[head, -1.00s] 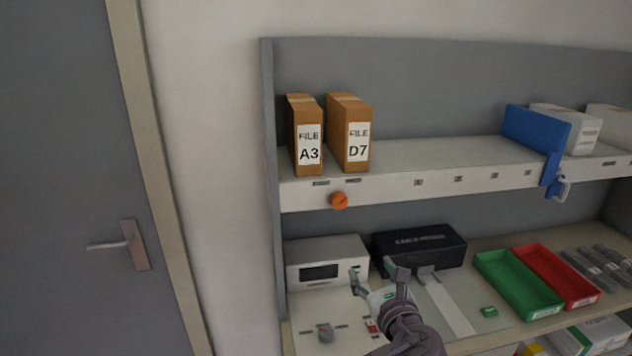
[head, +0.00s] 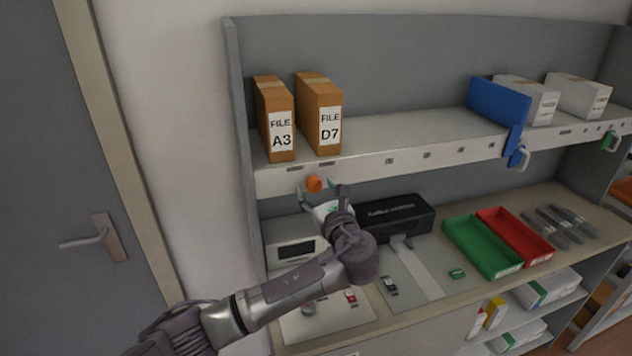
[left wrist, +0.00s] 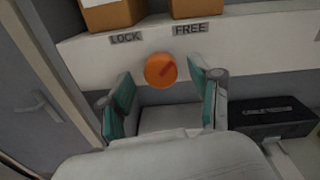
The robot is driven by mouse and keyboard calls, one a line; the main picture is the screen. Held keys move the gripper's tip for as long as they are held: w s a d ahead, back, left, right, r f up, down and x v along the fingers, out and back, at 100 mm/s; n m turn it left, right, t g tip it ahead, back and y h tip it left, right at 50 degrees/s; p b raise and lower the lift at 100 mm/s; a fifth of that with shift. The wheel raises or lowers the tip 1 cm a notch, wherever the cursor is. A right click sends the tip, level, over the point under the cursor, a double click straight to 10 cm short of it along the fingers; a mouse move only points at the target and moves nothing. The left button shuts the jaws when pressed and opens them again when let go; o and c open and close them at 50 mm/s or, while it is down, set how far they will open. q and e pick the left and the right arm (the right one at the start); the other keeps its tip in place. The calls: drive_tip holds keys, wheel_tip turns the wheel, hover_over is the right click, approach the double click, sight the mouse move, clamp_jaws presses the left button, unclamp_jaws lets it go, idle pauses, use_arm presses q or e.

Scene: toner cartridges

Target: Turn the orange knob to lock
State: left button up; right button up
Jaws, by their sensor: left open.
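The orange knob (head: 314,184) sits on the front edge of the upper shelf, below the two file boxes. In the left wrist view the knob (left wrist: 161,70) has a red mark slanting toward the upper right, toward the FREE label (left wrist: 191,29). The LOCK label (left wrist: 126,38) is at its upper left. My left gripper (head: 323,194) is open just in front of the knob. In the left wrist view its fingers (left wrist: 164,95) stand apart on either side below the knob; I cannot tell whether they touch it. My right gripper is not in view.
Files A3 (head: 275,120) and D7 (head: 320,115) stand on the shelf above the knob. Below are a white device (head: 288,243), a black box (head: 400,218), a green tray (head: 482,247) and a red tray (head: 513,236). A door (head: 60,180) is at left.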

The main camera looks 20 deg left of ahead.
use_arm(q)
drive_tip(key=shift+w+a, duration=0.2)
drive_tip(key=shift+w, duration=0.2)
drive_tip(key=shift+a, duration=0.1)
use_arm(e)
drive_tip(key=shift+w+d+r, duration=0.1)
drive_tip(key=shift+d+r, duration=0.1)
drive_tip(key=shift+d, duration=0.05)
use_arm(q)
drive_tip(key=c, duration=1.1)
drive_tip(key=shift+c, duration=0.2)
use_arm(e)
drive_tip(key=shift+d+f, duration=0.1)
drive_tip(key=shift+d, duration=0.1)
